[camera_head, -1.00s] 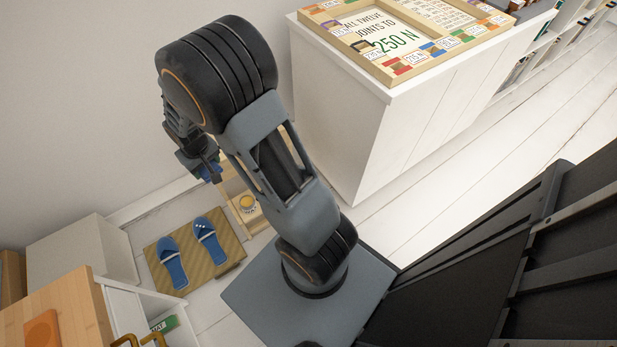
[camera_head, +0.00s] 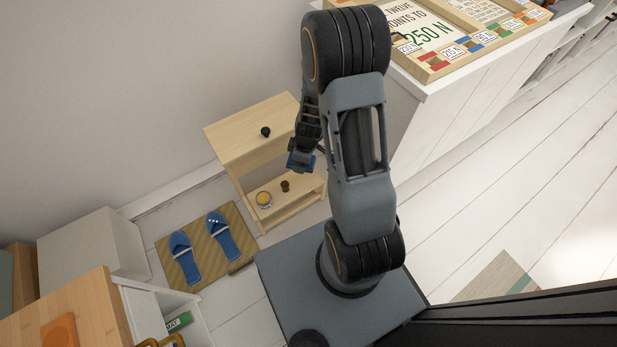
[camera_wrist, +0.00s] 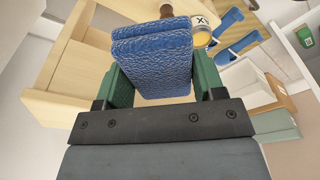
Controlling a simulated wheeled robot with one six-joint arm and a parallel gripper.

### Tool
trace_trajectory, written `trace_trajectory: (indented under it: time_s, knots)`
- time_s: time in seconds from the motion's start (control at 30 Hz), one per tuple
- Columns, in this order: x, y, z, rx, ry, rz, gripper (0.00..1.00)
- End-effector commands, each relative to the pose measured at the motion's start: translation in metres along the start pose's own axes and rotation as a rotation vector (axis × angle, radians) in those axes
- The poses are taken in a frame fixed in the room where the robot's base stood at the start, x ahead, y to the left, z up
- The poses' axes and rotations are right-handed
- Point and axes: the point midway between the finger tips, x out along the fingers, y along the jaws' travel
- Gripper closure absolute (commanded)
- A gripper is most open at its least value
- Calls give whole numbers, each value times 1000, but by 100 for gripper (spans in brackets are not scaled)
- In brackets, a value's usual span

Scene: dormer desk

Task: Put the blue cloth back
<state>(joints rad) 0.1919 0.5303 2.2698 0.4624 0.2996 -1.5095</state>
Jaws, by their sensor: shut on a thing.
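The blue cloth (camera_wrist: 150,60) is a folded, textured pad, held between the green fingers of my gripper (camera_wrist: 162,75) in the wrist view. In the head view my gripper (camera_head: 300,161) hangs in front of a small light-wood stand, with only a bit of blue showing at its tip. The cloth is off any surface as far as I can see. The wooden stand (camera_head: 240,135) has a pale top with a small dark round piece (camera_head: 265,131) and an open lower shelf. It also shows close behind the cloth in the wrist view (camera_wrist: 55,65).
A yellow-topped jar (camera_head: 264,199) and a small brown piece (camera_head: 285,186) are on the stand's lower shelf. Blue slippers (camera_head: 185,258) lie on a woven mat (camera_head: 213,262) to the left. A white cabinet (camera_head: 455,105) with a wooden board (camera_head: 432,70) stands at right.

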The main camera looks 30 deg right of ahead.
Motion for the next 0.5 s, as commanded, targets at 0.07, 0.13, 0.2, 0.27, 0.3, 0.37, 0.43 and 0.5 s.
trace_trajectory:
  time_s: [0.07, 0.13, 0.2, 0.27, 0.3, 0.37, 0.43, 0.5]
  knots:
    - [16, -5, 18, -116, -2, -24, 63]
    - [26, -9, 30, -229, -2, -40, 63]
    - [35, -14, 42, -336, -2, -58, 63]
    - [43, -19, 52, -423, -2, -70, 63]
    - [47, -21, 58, -477, -1, -77, 63]
    - [52, -25, 66, -549, -1, -88, 63]
    - [58, -29, 74, -622, -1, -98, 63]
    - [62, -33, 80, -681, -1, -106, 63]
